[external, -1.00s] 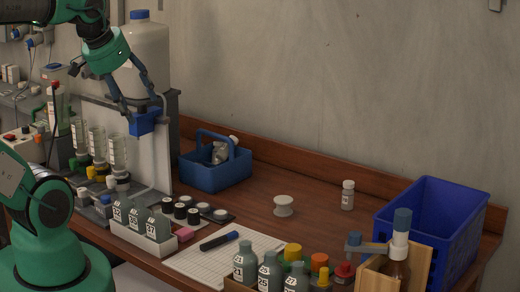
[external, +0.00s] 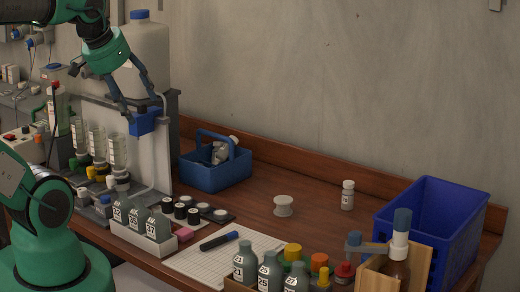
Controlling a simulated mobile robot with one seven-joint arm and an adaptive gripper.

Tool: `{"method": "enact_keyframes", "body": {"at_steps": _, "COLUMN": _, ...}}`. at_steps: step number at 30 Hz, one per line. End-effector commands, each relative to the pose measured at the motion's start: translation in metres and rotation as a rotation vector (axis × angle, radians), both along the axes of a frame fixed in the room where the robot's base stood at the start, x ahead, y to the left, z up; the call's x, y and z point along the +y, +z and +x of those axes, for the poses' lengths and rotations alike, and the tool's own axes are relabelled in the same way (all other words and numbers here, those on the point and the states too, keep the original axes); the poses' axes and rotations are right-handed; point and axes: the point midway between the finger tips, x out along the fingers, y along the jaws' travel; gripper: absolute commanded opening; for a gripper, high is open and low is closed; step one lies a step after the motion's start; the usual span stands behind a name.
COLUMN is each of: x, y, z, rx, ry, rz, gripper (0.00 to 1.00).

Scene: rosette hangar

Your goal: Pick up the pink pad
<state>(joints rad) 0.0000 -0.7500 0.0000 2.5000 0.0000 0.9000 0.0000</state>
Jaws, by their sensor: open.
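The pink pad (external: 185,235) is a small pink block on the wooden bench. It lies just right of the white rack of grey numbered bottles (external: 157,228) and in front of the row of black-capped vials (external: 180,210). Part of it is hidden by the rack. My gripper (external: 141,104) is high at the upper left, pointing down with its fingers spread open. It is well above the pad and to its left in the picture. A blue block (external: 143,121) shows at the fingertips; I cannot tell whether it is touched.
A gridded sheet with a dark marker (external: 219,241) lies right of the pad. A blue caddy (external: 215,175) stands behind, with a white round knob (external: 283,206) and a small bottle (external: 347,195) further right. A blue bin (external: 455,225) is at the right. The bench's middle is mostly clear.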

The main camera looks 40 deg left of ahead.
Motion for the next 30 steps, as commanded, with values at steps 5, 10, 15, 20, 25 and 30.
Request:
{"method": "enact_keyframes", "body": {"at_steps": 5, "x": 0.0, "y": 0.0, "z": 0.0, "rx": 0.0, "ry": 0.0, "rz": 0.0, "gripper": 0.59}}
{"method": "enact_keyframes", "body": {"at_steps": 10, "x": 0.0, "y": 0.0, "z": 0.0, "rx": 0.0, "ry": 0.0, "rz": 0.0, "gripper": 0.44}}
{"method": "enact_keyframes", "body": {"at_steps": 15, "x": 0.0, "y": 0.0, "z": 0.0, "rx": 0.0, "ry": 0.0, "rz": 0.0, "gripper": 0.44}}
{"method": "enact_keyframes", "body": {"at_steps": 20, "x": 0.0, "y": 0.0, "z": 0.001, "rx": 0.001, "ry": 0.004, "rz": -0.002, "gripper": 0.44}}
{"method": "enact_keyframes", "body": {"at_steps": 25, "x": 0.001, "y": -0.004, "z": 0.009, "rx": 0.017, "ry": 0.041, "rz": -0.02, "gripper": 0.44}}
{"method": "enact_keyframes", "body": {"at_steps": 30, "x": 0.005, "y": -0.015, "z": 0.029, "rx": 0.053, "ry": 0.142, "rz": -0.065, "gripper": 0.44}}
